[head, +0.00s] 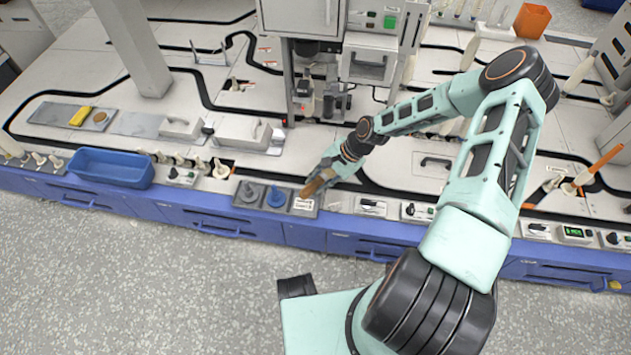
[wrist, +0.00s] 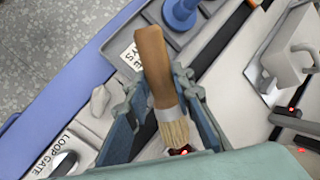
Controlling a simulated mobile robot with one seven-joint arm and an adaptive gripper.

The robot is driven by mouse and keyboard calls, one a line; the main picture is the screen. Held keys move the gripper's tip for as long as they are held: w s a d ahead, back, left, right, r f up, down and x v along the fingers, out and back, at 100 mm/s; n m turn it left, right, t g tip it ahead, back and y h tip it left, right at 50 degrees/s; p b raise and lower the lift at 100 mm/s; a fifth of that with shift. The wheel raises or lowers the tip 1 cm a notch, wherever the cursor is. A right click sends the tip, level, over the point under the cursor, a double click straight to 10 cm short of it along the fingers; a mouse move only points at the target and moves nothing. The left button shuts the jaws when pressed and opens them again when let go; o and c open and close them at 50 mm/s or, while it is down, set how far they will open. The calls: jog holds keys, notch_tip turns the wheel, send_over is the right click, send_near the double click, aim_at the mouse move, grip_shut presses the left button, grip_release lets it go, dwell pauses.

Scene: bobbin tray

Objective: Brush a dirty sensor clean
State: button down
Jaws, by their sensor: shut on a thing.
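The brush has a wooden handle (wrist: 152,65), a pale metal band and tan bristles (wrist: 174,130). My gripper (wrist: 157,82) is shut on the brush, with a finger on each side of it. In the head view the brush (head: 314,187) is over the right part of a grey tray (head: 262,207) at the bench's front edge. A small dark sensor with a red light (wrist: 181,151) shows just by the bristle ends in the wrist view. I cannot tell whether the bristles touch it. Another dark sensor with a red light (wrist: 291,110) shows at the right.
The tray holds a grey piece (head: 248,193) and a blue piece (head: 276,197), with a white label (head: 303,204). A blue bin (head: 112,168) stands to the left. Control boxes (head: 370,207) line the front edge. A machine column (head: 303,85) stands behind the gripper.

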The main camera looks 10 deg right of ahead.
jog(key=shift+s+d+f, duration=0.1)
jog(key=shift+d+f, duration=0.1)
jog(key=shift+d, duration=0.35)
jog(key=shift+w+a+r, duration=0.1)
jog(key=shift+w+a, duration=0.05)
jog(key=shift+a, duration=0.35)
jog(key=shift+w+a+r, duration=0.1)
jog(key=shift+w+a, duration=0.05)
jog(key=shift+a, duration=0.35)
jog(key=shift+s+d+r+p, duration=0.15)
jog(key=shift+d+p, duration=0.05)
jog(key=shift+d, duration=0.3)
jog(key=shift+s+d+r+p, duration=0.1)
jog(key=shift+s+d+p, duration=0.05)
jog(key=shift+d, duration=0.35)
jog(key=shift+w+a+f+b, duration=0.15)
jog(key=shift+a+f+b, duration=0.1)
jog(key=shift+a, duration=0.3)
jog(key=shift+w+a+f+b, duration=0.1)
jog(key=shift+a+f+b, duration=0.1)
jog(key=shift+a, duration=0.3)
jog(key=shift+s+d+r+p, duration=0.15)
jog(key=shift+d+p, duration=0.05)
jog(key=shift+d, duration=0.35)
jog(key=shift+s+d+r+p, duration=0.1)
jog(key=shift+s+d+p, duration=0.05)
jog(key=shift+d, duration=0.35)
